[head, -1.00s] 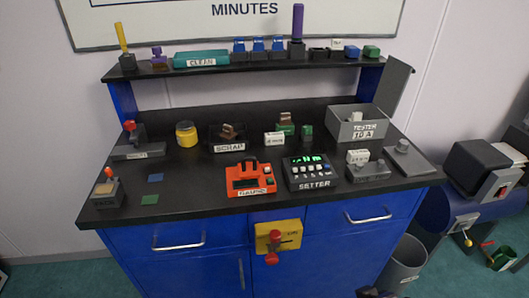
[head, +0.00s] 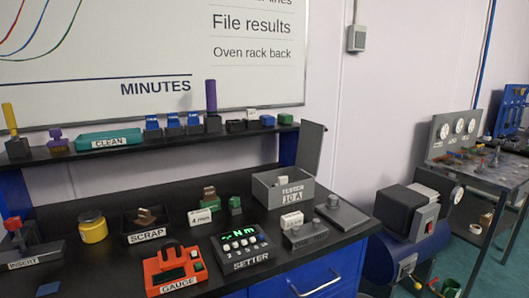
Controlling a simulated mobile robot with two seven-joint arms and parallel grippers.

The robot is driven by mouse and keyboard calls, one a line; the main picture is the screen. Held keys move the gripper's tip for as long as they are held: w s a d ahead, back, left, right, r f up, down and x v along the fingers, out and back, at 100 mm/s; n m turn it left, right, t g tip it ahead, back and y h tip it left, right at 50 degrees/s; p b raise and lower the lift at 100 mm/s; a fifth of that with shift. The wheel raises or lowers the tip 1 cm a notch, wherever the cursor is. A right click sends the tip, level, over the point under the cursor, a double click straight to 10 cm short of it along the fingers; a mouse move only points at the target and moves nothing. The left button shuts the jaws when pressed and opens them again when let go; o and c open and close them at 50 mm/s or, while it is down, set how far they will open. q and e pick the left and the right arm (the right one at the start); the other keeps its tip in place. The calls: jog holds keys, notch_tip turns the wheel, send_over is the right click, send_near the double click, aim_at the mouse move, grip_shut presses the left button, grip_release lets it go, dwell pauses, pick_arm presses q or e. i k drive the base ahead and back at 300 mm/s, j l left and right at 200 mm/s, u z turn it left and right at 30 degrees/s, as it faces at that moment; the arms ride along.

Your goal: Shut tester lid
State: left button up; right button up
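The tester (head: 268,196) is a grey open-topped box labelled TESTER 10 A at the right end of the black bench. A dark grey panel (head: 309,150) stands upright behind its right side and looks like a raised lid; its hinge cannot be made out. A flat grey plate with a round knob (head: 334,202) lies at the right of the box. Neither of my grippers shows in the head view.
In front of the tester are a small grey unit (head: 304,237) with a white block (head: 292,220), and the setter (head: 240,245). The orange gauge (head: 175,268) is farther left. A shelf (head: 100,146) runs behind. A blue machine (head: 405,240) stands right of the bench.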

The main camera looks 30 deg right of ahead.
aim_at(310, 144)
jog(key=l, duration=0.8)
jog(key=k+l+u, duration=0.15)
jog(key=l, duration=1.45)
jog(key=k+l+u, duration=0.1)
jog(key=l, duration=0.7)
